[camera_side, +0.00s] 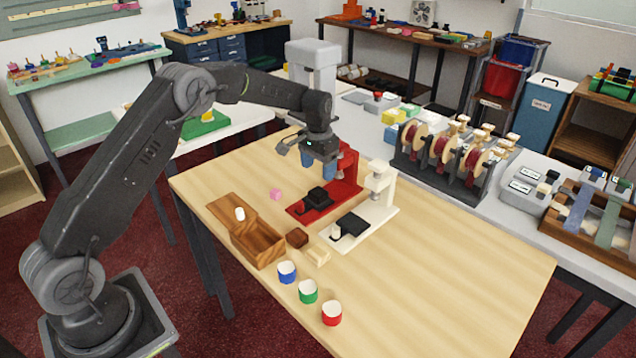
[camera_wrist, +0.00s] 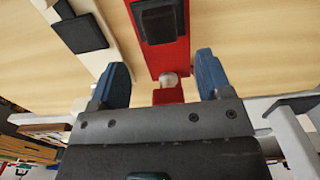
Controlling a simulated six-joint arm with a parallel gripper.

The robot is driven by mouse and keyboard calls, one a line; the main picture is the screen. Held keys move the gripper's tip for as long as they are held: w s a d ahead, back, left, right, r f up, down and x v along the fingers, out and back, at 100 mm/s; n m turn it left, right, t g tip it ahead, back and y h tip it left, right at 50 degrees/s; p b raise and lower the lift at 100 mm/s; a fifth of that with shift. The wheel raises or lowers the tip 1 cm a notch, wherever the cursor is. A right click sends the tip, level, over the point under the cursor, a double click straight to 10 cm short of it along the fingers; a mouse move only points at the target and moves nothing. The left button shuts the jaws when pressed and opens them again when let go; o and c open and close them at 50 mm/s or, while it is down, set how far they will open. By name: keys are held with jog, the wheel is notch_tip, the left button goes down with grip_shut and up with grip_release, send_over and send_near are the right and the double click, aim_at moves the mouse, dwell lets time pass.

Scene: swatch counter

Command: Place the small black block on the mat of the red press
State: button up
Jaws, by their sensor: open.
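The red press (camera_side: 347,185) stands near the back of the wooden table, with a black mat (camera_side: 309,208) on its base. The small black block (camera_side: 318,195) lies on that mat. In the wrist view the block (camera_wrist: 158,22) shows over the mat at the top of the picture, on the red base (camera_wrist: 172,62). My gripper (camera_side: 317,160) is above the table beside the upright of the red press, apart from the block. The press's pale plunger tip shows between the fingers in the wrist view.
A white press (camera_side: 380,200) with a black mat stands right of the red one. A pink cube (camera_side: 276,194), an open wooden box (camera_side: 258,246), a brown cube (camera_side: 297,237), a pale wood block (camera_side: 318,254) and three cups (camera_side: 308,292) are nearby. The table's right side is clear.

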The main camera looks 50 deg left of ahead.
jog(key=s+d+r+t, duration=0.1)
jog(key=s+d+r, duration=0.3)
jog(key=s+r, duration=0.45)
jog(key=s+d+r+t, duration=0.25)
jog(key=s+r, duration=0.35)
jog(key=r, duration=0.5)
jog(key=s+d+t, duration=0.1)
jog(key=s+d, duration=0.1)
jog(key=s, duration=0.9)
jog(key=s+d+t, duration=0.1)
jog(key=s+d, duration=0.2)
jog(key=s, duration=0.7)
jog(key=shift+s+d+f, duration=0.2)
jog(key=shift+s+f, duration=0.15)
jog(key=shift+f, duration=0.05)
jog(key=shift+c, duration=0.4)
